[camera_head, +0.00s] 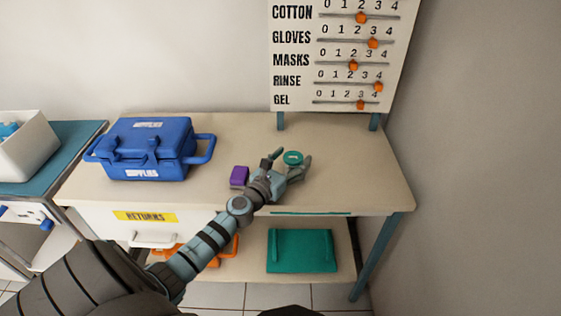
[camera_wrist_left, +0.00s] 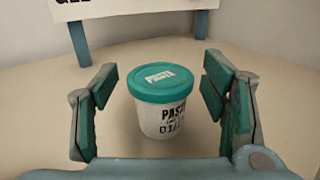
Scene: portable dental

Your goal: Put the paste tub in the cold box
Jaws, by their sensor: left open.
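My left gripper (camera_head: 292,160) is open, with one finger on each side of the tub. In the left wrist view the left gripper (camera_wrist_left: 163,108) shows gaps between its teal pads and the tub. No box marked as a cold box shows; a closed blue box (camera_head: 140,160) labelled "SUPPLIES" stands at the table's left. My right gripper does not show.
A small purple block (camera_head: 239,176) lies just left of my gripper. A counting board (camera_head: 335,55) stands at the table's back. A teal item (camera_head: 301,251) and something orange (camera_head: 222,247) are on the lower shelf. The table's right side (camera_head: 365,170) is clear.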

